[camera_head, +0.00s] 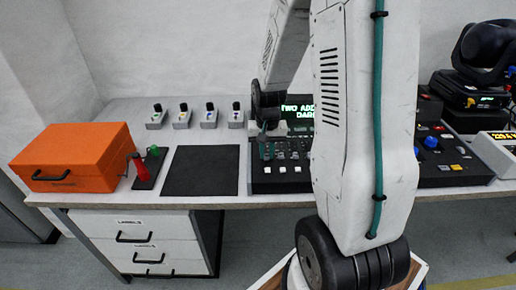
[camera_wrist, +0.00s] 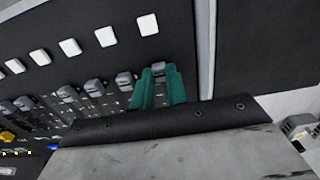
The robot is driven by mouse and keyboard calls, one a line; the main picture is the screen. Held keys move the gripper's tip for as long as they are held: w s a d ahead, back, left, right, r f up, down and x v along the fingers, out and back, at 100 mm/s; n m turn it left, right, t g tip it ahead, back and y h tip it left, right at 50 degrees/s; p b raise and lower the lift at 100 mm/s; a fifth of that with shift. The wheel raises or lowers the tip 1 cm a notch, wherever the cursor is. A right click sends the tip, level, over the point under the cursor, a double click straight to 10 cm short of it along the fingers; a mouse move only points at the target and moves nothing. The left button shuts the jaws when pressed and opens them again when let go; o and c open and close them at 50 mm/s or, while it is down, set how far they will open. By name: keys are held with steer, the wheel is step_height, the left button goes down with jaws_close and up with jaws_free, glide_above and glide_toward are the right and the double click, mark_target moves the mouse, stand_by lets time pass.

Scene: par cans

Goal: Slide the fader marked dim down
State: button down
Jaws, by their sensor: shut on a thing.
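The fader console (camera_head: 262,187) is black and sits on the bench, partly hidden behind my arm. In the wrist view a row of grey fader caps (camera_wrist: 125,79) runs across the panel, with white square buttons (camera_wrist: 106,36) beside them. My gripper (camera_wrist: 160,84) has teal fingers, shut on the grey fader cap (camera_wrist: 158,68) at the end of the row closest to the panel's edge. My gripper also shows over the console in the head view (camera_head: 266,150). I cannot read the fader labels, so which one is marked dim cannot be told.
A black mat (camera_head: 202,171) and an orange box (camera_head: 72,156) lie left of the console. Several small switch boxes (camera_head: 183,117) stand behind the mat. A moving-head light (camera_head: 485,52) and another panel (camera_head: 440,165) are at right.

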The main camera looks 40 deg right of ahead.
mark_target(267, 156)
steer(key=c, duration=1.4)
jaws_free()
steer(key=shift+o, duration=0.2)
steer(key=shift+r, duration=3.9)
